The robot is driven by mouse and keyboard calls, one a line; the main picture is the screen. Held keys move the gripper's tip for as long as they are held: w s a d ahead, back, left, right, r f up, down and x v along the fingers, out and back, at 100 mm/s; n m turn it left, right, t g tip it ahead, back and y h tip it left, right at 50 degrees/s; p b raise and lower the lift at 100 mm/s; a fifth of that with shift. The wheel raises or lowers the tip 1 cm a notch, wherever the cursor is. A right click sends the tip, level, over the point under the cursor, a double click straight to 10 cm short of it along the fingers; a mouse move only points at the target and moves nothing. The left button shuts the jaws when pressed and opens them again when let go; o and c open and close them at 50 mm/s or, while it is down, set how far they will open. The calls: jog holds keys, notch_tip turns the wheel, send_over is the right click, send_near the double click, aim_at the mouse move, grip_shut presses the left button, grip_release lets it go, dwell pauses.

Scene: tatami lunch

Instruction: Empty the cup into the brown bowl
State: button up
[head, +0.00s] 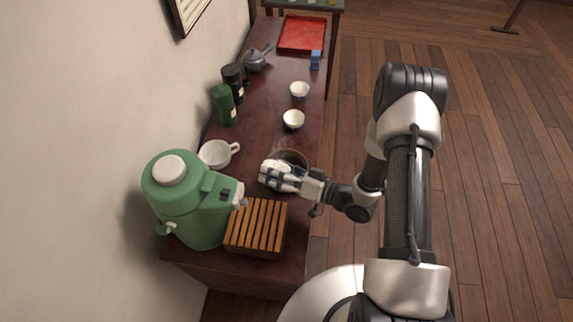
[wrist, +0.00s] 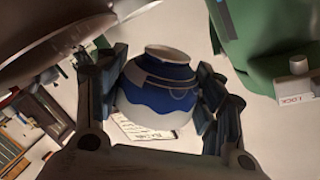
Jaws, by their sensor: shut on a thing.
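My gripper (head: 280,178) is shut on a blue and white cup (wrist: 160,92), with one finger on each side of it. In the wrist view the cup's foot ring points to the top of the picture; its mouth and contents are hidden. In the head view only a pale part of the cup shows by the fingers. The brown bowl (head: 299,155) stands on the table just behind my gripper, partly covered by it. Faint pale wisps show above the bowl. A large dark brown curved shape in the wrist view's upper left is probably the bowl.
A green dispenser (head: 178,195) and a slatted wooden tray (head: 257,226) stand close in front of my gripper. A white handled cup (head: 217,153) is to its left. Two small bowls (head: 293,120) (head: 300,90) stand farther back, before a red tray (head: 302,34).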

aim_at(281, 164)
jog(key=shift+w+r+m+p, duration=0.2)
jog(key=shift+m+p, duration=0.1)
dwell(0.4)
jog(key=shift+w+f+m+g, duration=0.2)
jog(key=shift+f+m+g, duration=0.25)
jog(key=shift+m, duration=0.25)
dwell(0.4)
jog(key=shift+r+m, duration=0.15)
jog(key=shift+m, duration=0.15)
jog(key=shift+w+d+r+m+p, duration=0.1)
jog(key=shift+w+r+m+p, duration=0.05)
jog(key=shift+m+p, duration=0.3)
jog(key=shift+w+d+r+m, duration=0.1)
jog(key=shift+w+r+m, duration=0.1)
jog(key=shift+m, duration=0.35)
jog(key=shift+p, duration=0.35)
jog(key=shift+w+d+f+m+g+b, duration=0.2)
jog(key=shift+w+f+m+b, duration=0.1)
jog(key=shift+w+m, duration=0.15)
jog(key=shift+w+d+f+m+g+b, duration=0.15)
jog(key=shift+w+d+f+m, duration=0.1)
jog(key=shift+w+m, duration=0.2)
jog(key=shift+r+m+y, duration=0.15)
jog(key=shift+m+y, duration=0.15)
jog(key=shift+w+d+m, duration=0.1)
jog(key=shift+w+m, duration=0.05)
jog(key=shift+m, duration=0.15)
